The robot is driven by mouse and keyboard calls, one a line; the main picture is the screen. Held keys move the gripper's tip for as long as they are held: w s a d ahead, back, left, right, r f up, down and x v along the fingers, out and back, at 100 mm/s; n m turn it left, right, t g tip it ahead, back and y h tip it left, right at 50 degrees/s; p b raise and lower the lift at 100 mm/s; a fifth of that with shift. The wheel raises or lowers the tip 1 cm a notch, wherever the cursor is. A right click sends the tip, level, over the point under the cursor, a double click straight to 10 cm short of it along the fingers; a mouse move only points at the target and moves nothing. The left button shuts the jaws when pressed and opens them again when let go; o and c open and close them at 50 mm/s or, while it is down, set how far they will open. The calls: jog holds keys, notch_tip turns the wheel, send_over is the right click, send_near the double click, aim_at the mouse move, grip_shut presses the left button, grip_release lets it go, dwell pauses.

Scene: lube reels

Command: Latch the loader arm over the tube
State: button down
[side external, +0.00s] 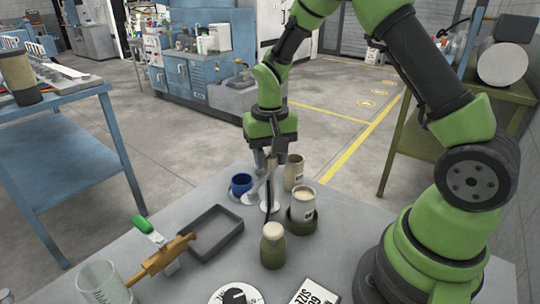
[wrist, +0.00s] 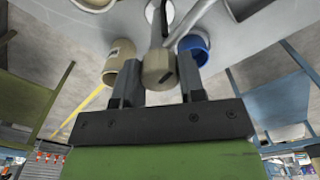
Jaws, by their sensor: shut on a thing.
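My gripper (side external: 266,158) is above the far part of the grey table. In the wrist view its two fingers (wrist: 158,82) are shut around a tan, round-ended knob (wrist: 158,66). A grey bar, which looks like the loader arm (wrist: 189,20), slants up and right from beside the knob; whether they are joined is unclear. In the side view, a pale slanted arm (side external: 257,188) and a white round part (side external: 270,206) show below the gripper. I cannot clearly make out which piece is the tube or whether the arm is latched.
A blue cup (side external: 241,183) and a tan labelled can (side external: 294,171) stand close on either side of the gripper. A cream can (side external: 303,199) sits in an olive holder. An olive bottle (side external: 272,250), grey tray (side external: 211,234) and brass tool (side external: 160,261) stand nearer the camera.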

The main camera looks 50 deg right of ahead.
aim_at(270, 155)
jog(key=n, duration=0.4)
jog(key=shift+n, duration=0.3)
jog(key=n, duration=0.3)
jog(key=shift+n, duration=0.3)
jog(key=n, duration=0.3)
jog(key=shift+n, duration=2.2)
jog(key=shift+r, duration=0.1)
jog(key=c, duration=0.7)
grip_release()
notch_tip(270, 155, up, 10)
jog(key=shift+f, duration=0.1)
